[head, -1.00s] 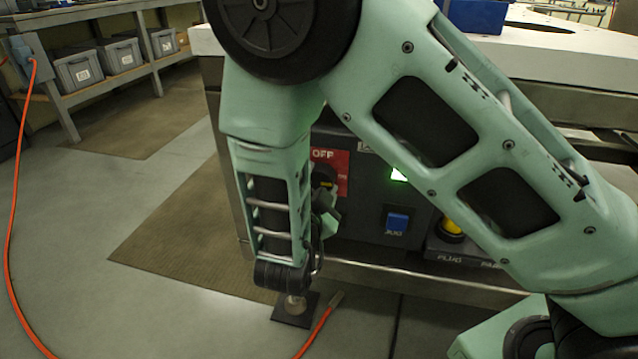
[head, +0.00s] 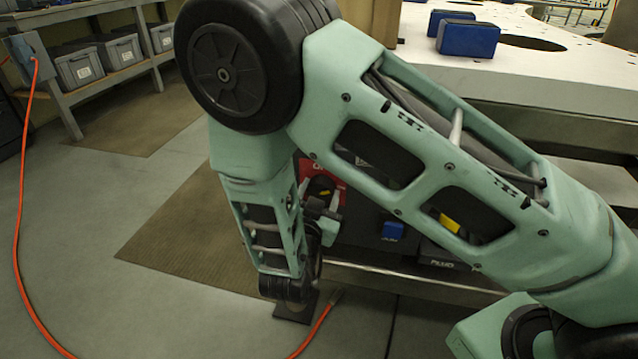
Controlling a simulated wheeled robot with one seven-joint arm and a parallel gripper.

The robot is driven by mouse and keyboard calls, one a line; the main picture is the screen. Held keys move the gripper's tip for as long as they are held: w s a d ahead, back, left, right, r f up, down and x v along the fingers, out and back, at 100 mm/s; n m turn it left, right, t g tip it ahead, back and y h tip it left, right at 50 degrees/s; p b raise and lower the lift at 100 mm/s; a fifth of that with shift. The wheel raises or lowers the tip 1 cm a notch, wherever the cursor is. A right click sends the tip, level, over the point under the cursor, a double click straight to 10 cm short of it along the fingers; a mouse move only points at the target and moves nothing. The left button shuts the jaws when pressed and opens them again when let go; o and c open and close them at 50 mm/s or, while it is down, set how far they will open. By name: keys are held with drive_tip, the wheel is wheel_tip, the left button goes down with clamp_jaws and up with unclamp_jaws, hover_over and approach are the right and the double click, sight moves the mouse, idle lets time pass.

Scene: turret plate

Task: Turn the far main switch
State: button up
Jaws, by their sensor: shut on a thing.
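The main switch is a dark rotary knob with a yellow mark (head: 320,186) on a red plate (head: 308,168), on the dark front panel under the white-topped table. The arm hides most of the plate's lettering. My gripper (head: 322,195) is at the knob, with its light fingers on either side of it, shut on it. My wrist hangs down just left of the switch, and my forearm covers much of the panel to the right.
A blue button (head: 393,230) sits on the panel right of the switch. Blue boxes (head: 468,38) are on the white table top (head: 550,75). An orange cable (head: 22,230) lies on the floor at left. A shelf with grey bins (head: 75,72) stands back left.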

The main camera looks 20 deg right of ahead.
drive_tip(key=n+p, duration=0.5)
drive_tip(key=n, duration=0.1)
drive_tip(key=shift+a+r+n, duration=0.1)
drive_tip(key=shift+r+n, duration=0.05)
drive_tip(key=shift+n, duration=0.15)
drive_tip(key=n+p, duration=0.4)
drive_tip(key=n, duration=0.1)
drive_tip(key=shift+f, duration=0.2)
drive_tip(key=shift+n, duration=0.4)
drive_tip(key=shift+f, duration=0.1)
drive_tip(key=o, duration=1)
drive_tip(key=v, duration=1.7)
drive_tip(key=shift+s+a+r, duration=0.1)
drive_tip(key=shift+a+r, duration=0.15)
